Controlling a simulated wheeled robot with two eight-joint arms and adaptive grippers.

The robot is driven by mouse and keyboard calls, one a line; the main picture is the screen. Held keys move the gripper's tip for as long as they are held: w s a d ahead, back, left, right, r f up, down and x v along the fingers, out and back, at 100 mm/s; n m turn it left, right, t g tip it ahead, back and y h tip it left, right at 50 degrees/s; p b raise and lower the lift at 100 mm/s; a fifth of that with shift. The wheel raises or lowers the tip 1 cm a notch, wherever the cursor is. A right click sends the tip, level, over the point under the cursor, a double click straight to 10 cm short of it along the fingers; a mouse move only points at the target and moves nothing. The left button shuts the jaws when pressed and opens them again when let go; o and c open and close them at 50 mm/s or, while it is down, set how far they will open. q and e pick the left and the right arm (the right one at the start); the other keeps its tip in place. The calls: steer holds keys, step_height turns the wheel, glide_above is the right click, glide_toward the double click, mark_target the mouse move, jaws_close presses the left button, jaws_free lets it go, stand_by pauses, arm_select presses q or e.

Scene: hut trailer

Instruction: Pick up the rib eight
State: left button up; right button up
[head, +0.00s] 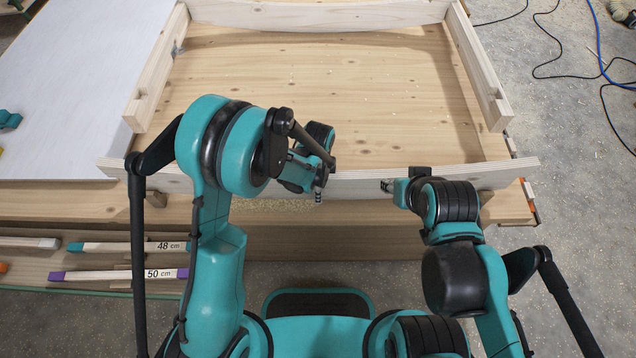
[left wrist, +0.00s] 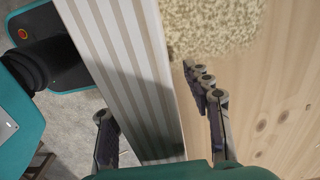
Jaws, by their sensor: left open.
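A long pale wooden rib (head: 375,182) stands on edge along the near side of the wooden table; no number shows on it, so I cannot tell whether it is rib eight. My left gripper (head: 322,182) is at the rib's middle, left of centre. In the left wrist view the rib (left wrist: 118,65) shows its striped layered edge, running between the spread fingers of my left gripper (left wrist: 162,128); neither finger visibly closes on it. My right gripper (head: 398,183) is beside the rib, right of centre; its jaws are too small and dark to read.
The table (head: 330,95) has a clear top inside a frame of wooden boards, with another curved rib (head: 315,13) at the far side. Sawdust (left wrist: 215,30) lies by the rib. Measuring sticks marked 48 cm (head: 125,246) and 50 cm (head: 110,275) lie lower left. Cables (head: 585,72) cross the floor.

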arm_select(q)
steer(key=shift+r, duration=0.1)
steer(key=shift+c, duration=0.6)
jaws_close()
steer(key=shift+r, duration=0.1)
steer(key=shift+r+p, duration=0.4)
steer(key=shift+r, duration=0.1)
step_height(320, 180, up, 3)
steer(key=p, duration=0.2)
step_height(320, 180, up, 7)
steer(key=p, duration=0.3)
glide_above(360, 184)
steer(key=s, duration=0.1)
steer(key=shift+a+f, duration=0.1)
steer(key=shift+a, duration=0.2)
